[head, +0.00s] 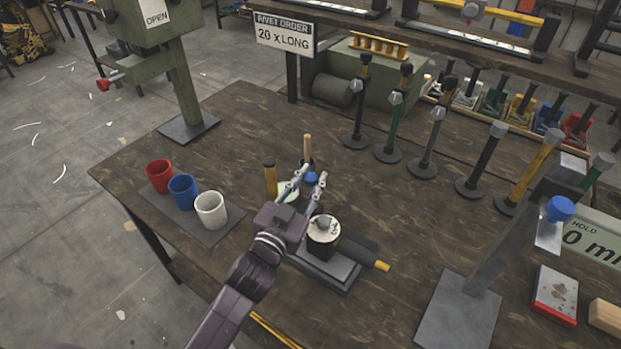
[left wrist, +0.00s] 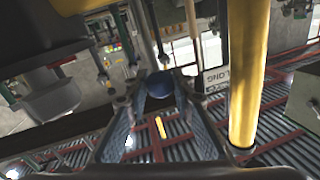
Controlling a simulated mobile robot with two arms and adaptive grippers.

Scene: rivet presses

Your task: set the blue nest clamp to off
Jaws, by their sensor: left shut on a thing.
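My left gripper (head: 309,182) is shut on a blue round knob (head: 311,177), which sits between its fingertips. The knob also shows between the fingers in the left wrist view (left wrist: 160,85). It looks like the knob of the blue nest clamp; its lever and mount are hidden behind the fingers, so I cannot tell its setting. A dark cylinder with a pale marked top (head: 323,231) stands on a grey base (head: 338,275) just right of my left wrist. My right gripper is not in view.
Red (head: 160,176), blue (head: 184,191) and white cups (head: 211,210) stand on a grey mat at left. A yellow handle (head: 270,180) and wooden peg (head: 307,146) are close to the gripper. Several upright levers line the back; another blue knob (head: 560,208) is at right.

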